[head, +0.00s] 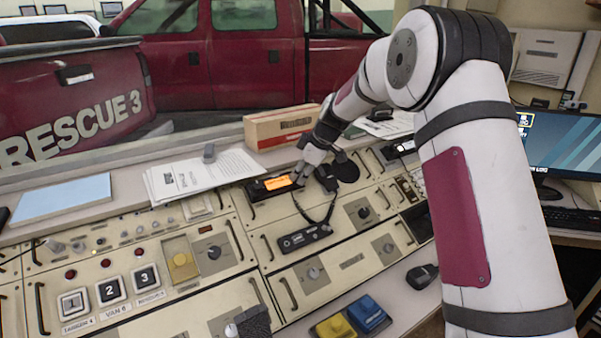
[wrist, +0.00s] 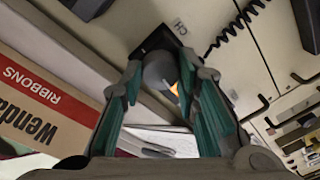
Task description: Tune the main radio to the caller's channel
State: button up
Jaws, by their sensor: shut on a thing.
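The main radio (head: 258,190) is a dark unit with a lit orange display (head: 279,183), set in the console below the cardboard box. Its display text is too small to read. My gripper (head: 303,173) reaches down at the radio's right end. In the wrist view my gripper (wrist: 160,78) has its green-padded fingers on either side of a round grey knob (wrist: 158,68), shut on it. A "CH" label (wrist: 180,27) is beside the knob. A sliver of the orange display (wrist: 175,88) shows behind the fingers. In the head view my gripper hides the knob.
A cardboard box (head: 280,127) stands close behind the gripper. A coiled-cord handset (head: 304,238) lies in front of the radio. Papers (head: 200,175) lie to the left. Console handles and numbered buttons (head: 110,291) stand nearer. A monitor (head: 560,150) is at the right.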

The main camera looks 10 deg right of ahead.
jog(key=m+b, duration=0.2)
jog(key=m, duration=0.3)
jog(key=shift+f, duration=0.1)
jog(key=m, duration=0.5)
jog(key=shift+s+t+b, duration=0.1)
jog(key=shift+t+b, duration=0.25)
jog(key=shift+t, duration=0.05)
jog(key=m, duration=0.4)
jog(key=shift+m, duration=0.3)
jog(key=m, duration=0.2)
jog(key=m+p, duration=0.1)
jog(key=m, duration=0.2)
jog(key=shift+t+h, duration=0.3)
jog(key=o, duration=1.2)
jog(key=shift+c, duration=0.2)
